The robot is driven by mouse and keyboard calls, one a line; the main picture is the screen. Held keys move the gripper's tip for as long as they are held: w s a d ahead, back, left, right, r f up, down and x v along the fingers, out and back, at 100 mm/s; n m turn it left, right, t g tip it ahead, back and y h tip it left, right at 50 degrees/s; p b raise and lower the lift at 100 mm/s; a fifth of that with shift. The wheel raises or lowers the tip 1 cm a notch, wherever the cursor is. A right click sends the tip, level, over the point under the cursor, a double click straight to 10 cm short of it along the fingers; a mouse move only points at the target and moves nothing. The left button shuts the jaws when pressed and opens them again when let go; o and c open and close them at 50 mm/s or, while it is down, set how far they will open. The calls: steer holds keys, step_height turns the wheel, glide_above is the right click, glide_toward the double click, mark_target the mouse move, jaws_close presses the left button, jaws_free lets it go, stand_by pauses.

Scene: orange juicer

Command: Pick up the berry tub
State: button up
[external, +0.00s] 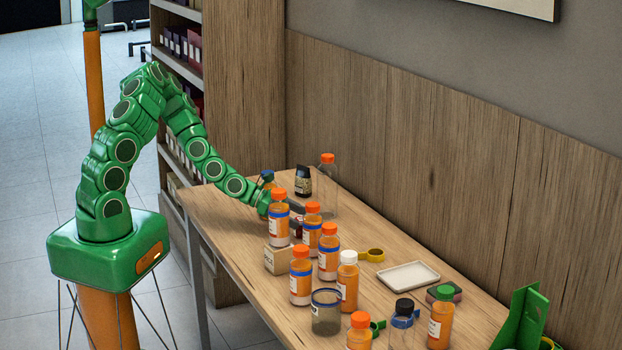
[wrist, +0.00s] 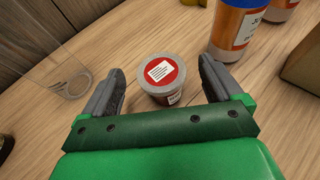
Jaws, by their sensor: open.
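The berry tub (wrist: 162,76) is a small round tub with a grey rim and a red lid bearing a white label. It stands upright on the wooden table in the wrist view. My gripper (wrist: 162,70) is open, with one dark finger to the left of the tub and one to the right. Gaps show between the fingers and the tub. In the external view my gripper (external: 288,208) is low over the far part of the table, partly hidden behind an orange bottle (external: 279,222). The tub is mostly hidden there.
In the wrist view a blue-and-orange bottle (wrist: 236,30) stands close to the right finger, and a clear container (wrist: 66,80) is at left. A cardboard box (external: 276,261), several bottles and a white tray (external: 408,277) crowd the nearer table. A wooden wall borders the right.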

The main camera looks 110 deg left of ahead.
steer(key=shift+x, duration=1.45)
steer(key=shift+s, duration=0.1)
steer(key=c, duration=1.2)
